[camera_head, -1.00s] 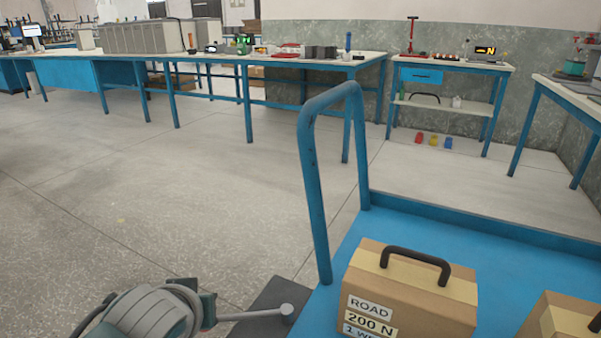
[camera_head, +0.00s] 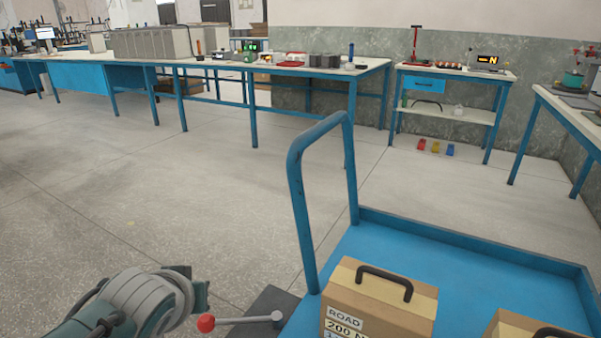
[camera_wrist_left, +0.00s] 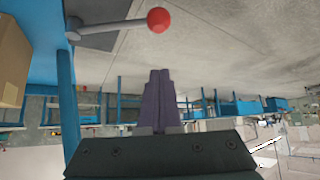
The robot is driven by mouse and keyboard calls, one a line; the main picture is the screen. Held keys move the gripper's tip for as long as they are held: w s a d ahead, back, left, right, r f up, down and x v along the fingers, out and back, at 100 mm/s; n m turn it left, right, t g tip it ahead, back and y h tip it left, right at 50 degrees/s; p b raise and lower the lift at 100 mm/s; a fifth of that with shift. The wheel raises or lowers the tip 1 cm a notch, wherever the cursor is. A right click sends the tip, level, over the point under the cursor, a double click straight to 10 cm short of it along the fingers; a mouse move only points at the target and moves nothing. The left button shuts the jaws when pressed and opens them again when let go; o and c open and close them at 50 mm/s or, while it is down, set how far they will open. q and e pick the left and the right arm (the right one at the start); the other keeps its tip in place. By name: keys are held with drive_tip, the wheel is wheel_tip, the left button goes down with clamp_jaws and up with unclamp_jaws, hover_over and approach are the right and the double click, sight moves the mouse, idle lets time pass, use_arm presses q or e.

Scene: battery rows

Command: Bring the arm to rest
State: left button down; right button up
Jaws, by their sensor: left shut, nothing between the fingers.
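My left arm (camera_head: 140,305) comes in at the bottom left of the head view, its wrist just left of a lever with a red knob (camera_head: 206,323). In that view its fingers cannot be made out. In the left wrist view, my left gripper (camera_wrist_left: 160,73) has its two purple fingers together with nothing between them. The red knob (camera_wrist_left: 158,20) appears beyond the fingertips there, apart from them. My right gripper is in neither view.
A blue cart (camera_head: 390,240) with an upright handle (camera_head: 297,200) stands at the right. It carries a cardboard box (camera_head: 375,300) with a black handle and a second box (camera_head: 525,328). Long workbenches (camera_head: 290,72) stand behind. Open floor (camera_head: 150,190) lies at the left.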

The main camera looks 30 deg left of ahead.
use_arm(q)
drive_tip(key=shift+s+d+r, duration=0.15)
drive_tip(key=shift+r, duration=0.3)
drive_tip(key=shift+s+d, duration=0.15)
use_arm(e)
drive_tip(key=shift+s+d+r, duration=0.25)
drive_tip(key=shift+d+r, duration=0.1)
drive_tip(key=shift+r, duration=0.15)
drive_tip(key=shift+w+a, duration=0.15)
use_arm(q)
drive_tip(key=shift+r+p, duration=0.1)
drive_tip(key=shift+p, duration=0.2)
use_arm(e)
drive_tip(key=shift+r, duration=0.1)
